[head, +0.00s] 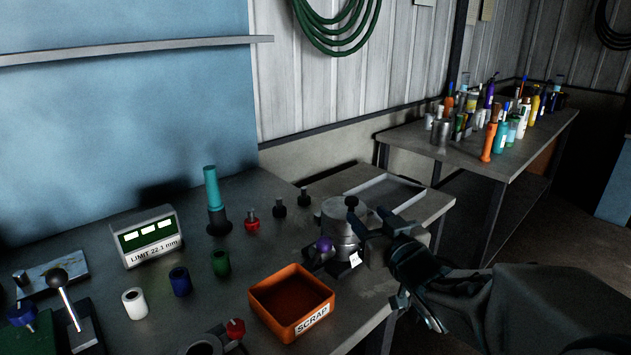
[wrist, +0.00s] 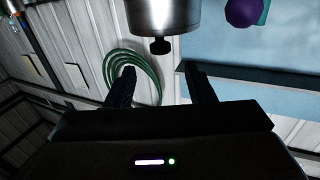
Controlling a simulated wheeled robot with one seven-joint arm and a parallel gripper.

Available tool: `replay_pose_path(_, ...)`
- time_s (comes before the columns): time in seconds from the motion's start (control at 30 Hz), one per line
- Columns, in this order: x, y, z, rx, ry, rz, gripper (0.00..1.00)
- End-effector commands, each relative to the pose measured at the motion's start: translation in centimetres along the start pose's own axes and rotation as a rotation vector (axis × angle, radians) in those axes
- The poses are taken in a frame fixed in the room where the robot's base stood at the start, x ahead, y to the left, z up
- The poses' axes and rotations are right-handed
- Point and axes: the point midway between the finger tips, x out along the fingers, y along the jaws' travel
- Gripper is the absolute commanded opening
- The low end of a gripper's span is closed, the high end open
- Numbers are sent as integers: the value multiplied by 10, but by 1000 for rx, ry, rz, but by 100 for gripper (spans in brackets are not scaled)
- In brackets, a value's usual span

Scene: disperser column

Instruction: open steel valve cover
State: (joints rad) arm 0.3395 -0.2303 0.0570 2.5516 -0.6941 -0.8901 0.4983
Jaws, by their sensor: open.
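The steel valve (head: 338,226) is a squat metal cylinder at the right of the workbench. Its steel cover (head: 333,208) appears closed on top and has a black knob (head: 351,202) at its right edge. In the wrist view the steel body (wrist: 163,12) is at the top edge, and the knob (wrist: 160,46) shows below it. My gripper (head: 368,222) is open and empty, just right of the valve. In the wrist view the knob lies beyond and roughly between my gripper's fingertips (wrist: 162,76), with a gap. Part of the valve is hidden behind my gripper.
An orange scrap bin (head: 267,298) stands in front of the valve. A purple ball (head: 323,244) is at the valve's left. A teal-topped post (head: 213,192), small knobs and coloured sleeves stand further left. A tray (head: 385,193) lies behind.

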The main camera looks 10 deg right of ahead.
Motion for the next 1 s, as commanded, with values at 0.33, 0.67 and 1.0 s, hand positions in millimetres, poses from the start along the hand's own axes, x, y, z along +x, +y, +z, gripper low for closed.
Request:
replay_pose_path(0.33, 55, -1, 2, 1, -1, -2, 49)
replay_pose_path(0.67, 96, -1, 1, 0, 0, 0, 49)
replay_pose_path(1.0, 101, 0, 1, 0, -1, 1, 49)
